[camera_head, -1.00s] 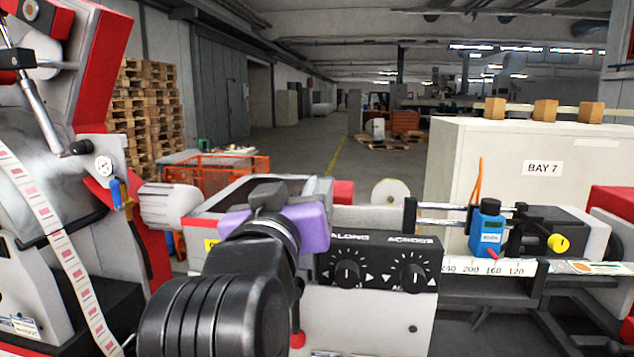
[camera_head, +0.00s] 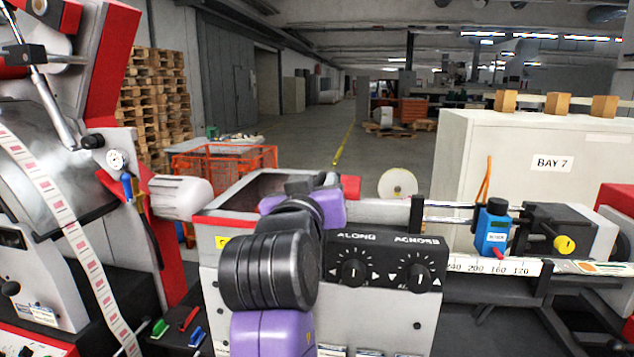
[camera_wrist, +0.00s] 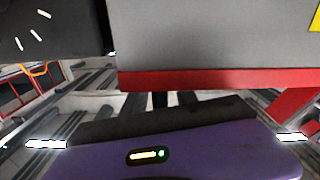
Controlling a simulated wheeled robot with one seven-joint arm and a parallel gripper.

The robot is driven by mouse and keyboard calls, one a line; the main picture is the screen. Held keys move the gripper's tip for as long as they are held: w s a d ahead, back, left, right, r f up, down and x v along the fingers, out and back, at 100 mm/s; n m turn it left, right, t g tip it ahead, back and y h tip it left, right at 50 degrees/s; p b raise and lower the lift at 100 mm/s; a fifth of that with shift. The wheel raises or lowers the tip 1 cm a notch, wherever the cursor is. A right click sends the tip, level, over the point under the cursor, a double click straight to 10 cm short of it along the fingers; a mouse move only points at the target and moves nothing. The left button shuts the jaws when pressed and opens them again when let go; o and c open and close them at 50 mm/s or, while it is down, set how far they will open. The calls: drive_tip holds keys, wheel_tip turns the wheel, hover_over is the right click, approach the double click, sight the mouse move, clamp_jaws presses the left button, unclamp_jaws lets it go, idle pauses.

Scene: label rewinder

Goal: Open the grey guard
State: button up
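A curved, shiny grey panel with a dark lower edge, probably the grey guard (camera_head: 52,178), is on the machine at the left in the head view, behind the printed label strip. It appears to lie down over the machine. My gripper (camera_head: 316,184) is far to its right, above the back of the red-trimmed grey box, and its fingers are hidden behind my purple wrist. In the wrist view, my purple gripper body fills the bottom, close to a grey panel with a red edge (camera_wrist: 215,45). The guard cannot be made out there, and the finger opening is unclear.
The control box with two knobs (camera_head: 385,265) stands just right of my arm. A blue sensor (camera_head: 492,228) sits on rails at the right.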

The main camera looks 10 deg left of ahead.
clamp_jaws()
idle(1.4)
